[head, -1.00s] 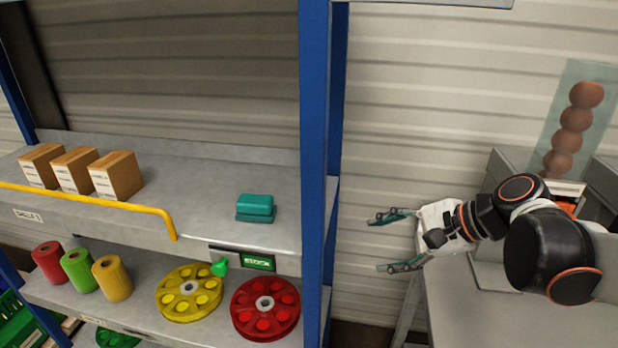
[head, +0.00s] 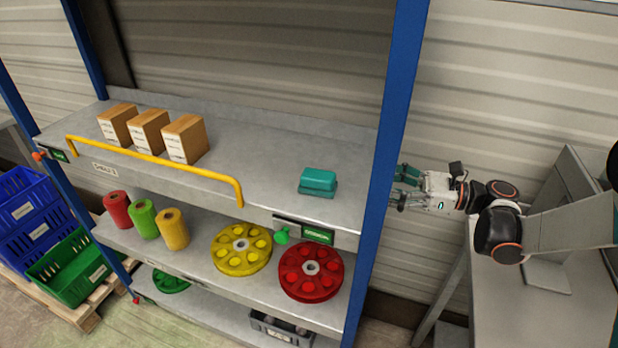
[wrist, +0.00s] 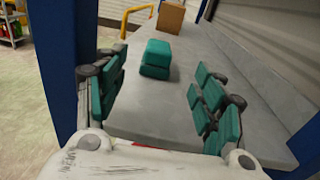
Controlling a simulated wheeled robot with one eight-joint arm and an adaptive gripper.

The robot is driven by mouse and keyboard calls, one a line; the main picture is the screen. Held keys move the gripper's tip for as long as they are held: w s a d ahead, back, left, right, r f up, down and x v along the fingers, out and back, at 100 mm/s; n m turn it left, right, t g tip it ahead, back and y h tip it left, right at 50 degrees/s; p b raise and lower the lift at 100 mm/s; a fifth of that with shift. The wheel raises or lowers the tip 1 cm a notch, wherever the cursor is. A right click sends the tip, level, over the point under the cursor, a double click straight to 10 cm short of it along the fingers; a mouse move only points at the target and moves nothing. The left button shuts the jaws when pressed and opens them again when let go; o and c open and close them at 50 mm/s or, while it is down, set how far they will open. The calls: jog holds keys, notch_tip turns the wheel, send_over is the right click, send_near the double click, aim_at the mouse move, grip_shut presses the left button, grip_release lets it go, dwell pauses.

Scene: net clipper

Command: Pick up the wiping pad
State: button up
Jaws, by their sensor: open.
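The wiping pad (head: 318,181) is a teal block with a lighter top layer and a darker lower layer. It lies on the right end of the upper grey shelf (head: 255,168) in the head view. In the wrist view the pad (wrist: 156,58) lies ahead of my gripper, between the two fingers in the picture but beyond their tips. My gripper (wrist: 160,95) is open and empty, with teal finger pads. In the head view my gripper (head: 400,187) is just right of the blue upright, at about the pad's height, its tips partly hidden by the post.
A blue upright (head: 388,150) stands between my gripper and the pad in the head view. A yellow rail (head: 150,157) runs along the shelf's front left. Several cardboard boxes (head: 185,138) stand farther left. The shelf around the pad is clear.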

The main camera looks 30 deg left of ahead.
aim_at(335, 177)
jog(key=a, duration=0.2)
jog(key=s+a+b, duration=0.1)
jog(key=a, duration=0.5)
jog(key=shift+s+a, duration=0.25)
jog(key=shift+s, duration=0.05)
jog(key=a, duration=0.1)
jog(key=a+b, duration=0.1)
jog(key=a, duration=0.1)
jog(key=a+f+b, duration=0.1)
jog(key=shift+s+a, duration=0.3)
jog(key=shift+s, duration=0.1)
jog(key=shift+a, duration=0.25)
jog(key=c, duration=1.2)
